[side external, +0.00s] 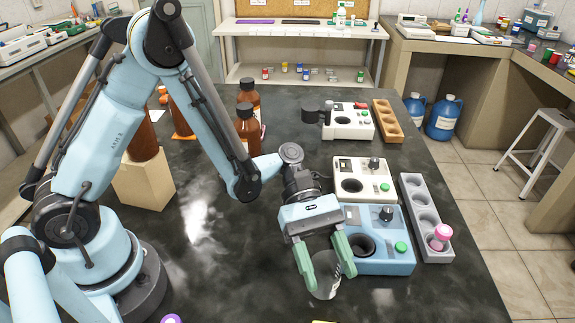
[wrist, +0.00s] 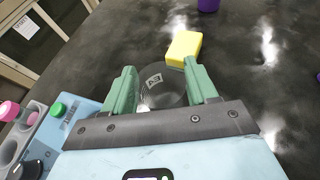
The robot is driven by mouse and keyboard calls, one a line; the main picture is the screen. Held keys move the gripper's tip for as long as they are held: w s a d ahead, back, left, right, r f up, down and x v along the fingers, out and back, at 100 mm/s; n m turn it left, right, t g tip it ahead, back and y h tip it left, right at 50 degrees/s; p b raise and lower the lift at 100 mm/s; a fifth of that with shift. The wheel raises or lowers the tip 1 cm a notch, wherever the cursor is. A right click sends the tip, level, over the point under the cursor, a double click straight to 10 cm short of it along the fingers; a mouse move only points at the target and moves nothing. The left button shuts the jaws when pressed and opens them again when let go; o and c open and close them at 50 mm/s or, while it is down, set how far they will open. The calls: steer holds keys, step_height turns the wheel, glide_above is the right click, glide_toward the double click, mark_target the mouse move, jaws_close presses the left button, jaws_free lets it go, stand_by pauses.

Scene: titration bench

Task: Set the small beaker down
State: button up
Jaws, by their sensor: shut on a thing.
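The small beaker (side external: 325,285) is clear glass with a pale marking. In the side external view it is between the green fingers of my gripper (side external: 324,277), near the front edge of the dark bench. My gripper is shut on it. In the wrist view the beaker (wrist: 162,88) shows between the two fingers of my gripper (wrist: 163,88), its lower part partly hidden by the gripper body. The beaker is at or close above the bench top; I cannot tell whether it touches.
A blue device (side external: 378,243) stands just right of my gripper, with a white device (side external: 361,181) behind it. A grey rack (side external: 425,215) holds a pink-capped item (side external: 439,236). A yellow block (wrist: 184,48) lies beyond the beaker. Brown bottles (side external: 247,128) stand farther back.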

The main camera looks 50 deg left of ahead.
steer(key=shift+f, duration=0.3)
steer(key=shift+f, duration=0.15)
steer(key=o, duration=1)
steer(key=shift+o, duration=0.2)
